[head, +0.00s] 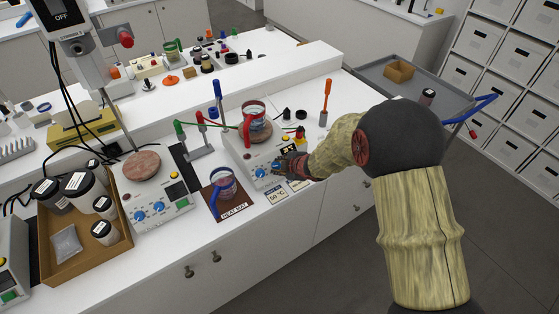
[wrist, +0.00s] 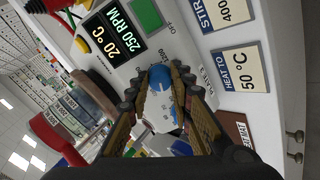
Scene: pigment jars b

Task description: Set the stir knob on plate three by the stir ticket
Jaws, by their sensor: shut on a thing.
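Plate three (head: 243,153) is a white hotplate with a beaker on top, and its "PLATE 3" label shows in the wrist view. My gripper (head: 279,167) is at its front panel. In the wrist view my gripper (wrist: 158,84) is shut on a blue-and-white knob (wrist: 160,78), the one nearer the display. The display (wrist: 113,32) reads 20 °C and 250 RPM. The stir ticket (wrist: 222,10) reads STIR 400, cut by the frame edge. The knob's pointer and most scale marks are hidden or unclear.
A heat ticket (wrist: 240,70) reads HEAT TO 50 °C. A beaker (head: 224,184) stands on the brown heat mat (head: 232,211) left of the tickets. Another hotplate (head: 160,209) and a box of jars (head: 76,268) are farther left. A red-handled beaker stands on plate three.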

